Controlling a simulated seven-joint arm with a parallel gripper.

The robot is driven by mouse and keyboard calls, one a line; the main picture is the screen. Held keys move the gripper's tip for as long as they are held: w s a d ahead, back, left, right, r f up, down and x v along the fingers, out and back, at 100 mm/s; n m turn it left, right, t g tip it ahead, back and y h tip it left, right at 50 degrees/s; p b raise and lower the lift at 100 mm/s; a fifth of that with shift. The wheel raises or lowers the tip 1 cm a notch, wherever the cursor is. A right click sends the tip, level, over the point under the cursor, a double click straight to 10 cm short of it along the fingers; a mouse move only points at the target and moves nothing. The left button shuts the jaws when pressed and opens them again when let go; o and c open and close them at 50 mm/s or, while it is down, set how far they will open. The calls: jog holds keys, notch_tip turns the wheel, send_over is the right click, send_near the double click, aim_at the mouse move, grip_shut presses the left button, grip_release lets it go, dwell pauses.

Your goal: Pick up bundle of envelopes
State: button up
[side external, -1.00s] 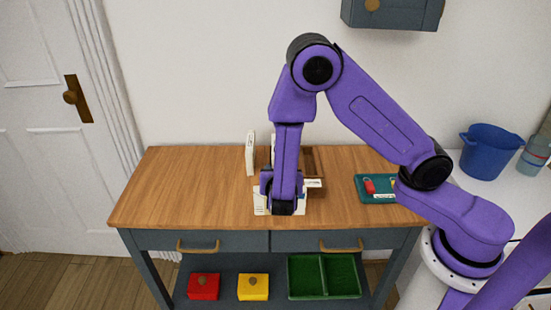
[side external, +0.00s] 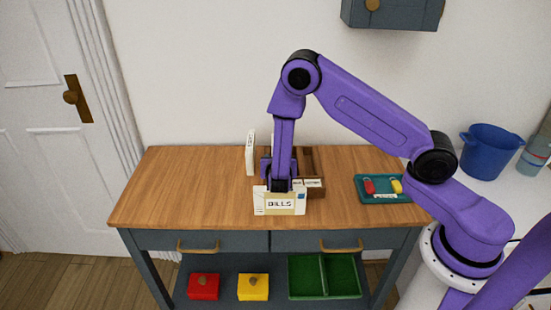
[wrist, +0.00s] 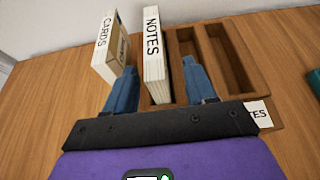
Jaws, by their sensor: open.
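A pale bundle of envelopes marked BILLS (side external: 265,204) stands at the front middle of the tabletop in the side view, with a blue patch at its upper right. It is not seen in the wrist view. My gripper (side external: 280,186) is just behind and above it in the side view, fingers down and partly hidden. In the wrist view my gripper (wrist: 161,68) is open, and a white bundle marked NOTES (wrist: 154,60) shows between its fingers, with gaps on both sides. Whether they are level with it is unclear.
A wooden slotted holder (wrist: 232,58) has empty slots right of NOTES; its label is partly hidden. A block marked CARDS (wrist: 107,50) stands left, also in the side view (side external: 250,154). A teal tray (side external: 375,198) with small items lies right. The tabletop's left is clear.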

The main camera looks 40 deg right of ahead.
jog(key=x, duration=0.5)
jog(key=shift+w+a, duration=0.2)
jog(key=shift+a, duration=0.05)
jog(key=shift+c, duration=0.3)
grip_shut()
jog(key=shift+r, duration=0.1)
